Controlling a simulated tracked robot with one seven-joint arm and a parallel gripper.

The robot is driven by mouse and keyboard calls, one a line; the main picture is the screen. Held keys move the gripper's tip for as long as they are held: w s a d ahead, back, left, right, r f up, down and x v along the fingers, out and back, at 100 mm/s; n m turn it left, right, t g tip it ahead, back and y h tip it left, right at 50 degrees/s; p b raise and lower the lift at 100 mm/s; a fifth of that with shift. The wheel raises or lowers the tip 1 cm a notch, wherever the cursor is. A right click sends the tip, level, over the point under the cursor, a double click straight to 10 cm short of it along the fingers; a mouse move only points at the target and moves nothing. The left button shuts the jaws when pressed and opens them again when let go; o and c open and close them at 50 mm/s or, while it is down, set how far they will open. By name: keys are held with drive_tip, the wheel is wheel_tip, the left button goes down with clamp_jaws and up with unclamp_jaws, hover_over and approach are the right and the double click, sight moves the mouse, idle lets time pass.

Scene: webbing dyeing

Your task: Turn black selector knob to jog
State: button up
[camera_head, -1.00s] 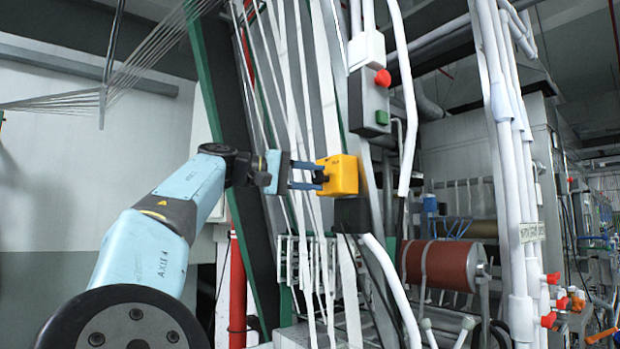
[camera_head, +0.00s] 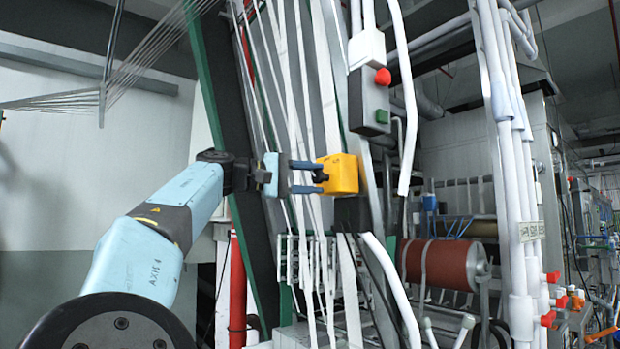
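The black selector knob (camera_head: 320,177) sits on the left face of a yellow box (camera_head: 343,174) in the middle of the view. My gripper (camera_head: 318,177) reaches it from the left with its two blue-grey fingers level. One finger is above the knob and one below it, with the tips close to the yellow box. A gap shows between the fingers, and I see no clear contact with the knob. The knob's markings and the jog position cannot be read from here.
White webbing strips (camera_head: 308,110) run down close behind my gripper. A grey control box (camera_head: 369,100) with a red and a green button hangs above right of the yellow box. White pipes (camera_head: 402,110) and a red-brown roller (camera_head: 440,264) are to the right.

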drive_tip(key=o, duration=0.3)
drive_tip(key=shift+r, duration=0.1)
drive_tip(key=v, duration=1.4)
drive_tip(key=shift+w+d, duration=0.1)
drive_tip(key=shift+w, duration=0.05)
